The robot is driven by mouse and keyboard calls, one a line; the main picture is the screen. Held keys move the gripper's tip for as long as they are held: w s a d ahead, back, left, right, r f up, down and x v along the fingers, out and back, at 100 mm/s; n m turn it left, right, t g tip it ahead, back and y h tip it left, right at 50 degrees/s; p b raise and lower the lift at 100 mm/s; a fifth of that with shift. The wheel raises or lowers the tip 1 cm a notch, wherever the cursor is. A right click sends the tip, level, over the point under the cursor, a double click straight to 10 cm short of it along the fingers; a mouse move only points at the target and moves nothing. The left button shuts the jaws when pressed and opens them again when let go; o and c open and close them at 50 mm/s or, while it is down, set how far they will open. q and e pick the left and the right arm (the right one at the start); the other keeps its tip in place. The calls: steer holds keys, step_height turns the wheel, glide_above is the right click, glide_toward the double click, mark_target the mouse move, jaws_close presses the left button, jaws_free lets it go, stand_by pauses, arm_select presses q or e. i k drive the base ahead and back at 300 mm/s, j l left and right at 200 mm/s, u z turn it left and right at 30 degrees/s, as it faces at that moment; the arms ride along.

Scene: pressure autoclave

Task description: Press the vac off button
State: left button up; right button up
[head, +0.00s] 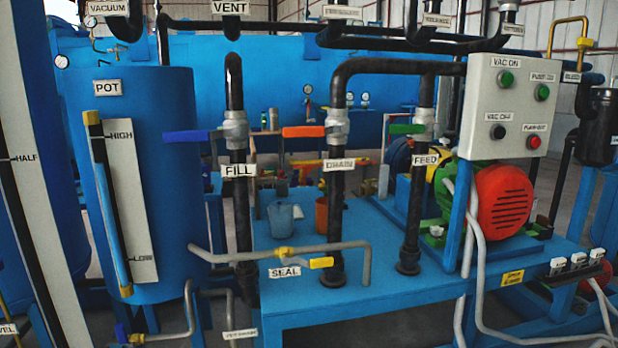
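The vac off button (498,132) is a black round button at the lower left of the grey control box (480,90), at the upper right of the head view. Its label "VAC OFF" sits just above it. The green vac on button (506,78) is above it. A second green button (542,92) is at the upper right of the box, and a red button (533,142) is at the lower right. Neither of my grippers shows in the head view.
The blue bench (420,300) carries black pipes, including the feed pipe (412,220) left of the box. A red and green motor (502,200) sits below the box. A blue pot tank (170,190) stands at the left. Grey cables hang below the box.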

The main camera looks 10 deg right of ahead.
mark_target(500, 133)
steer(key=z, duration=1.4)
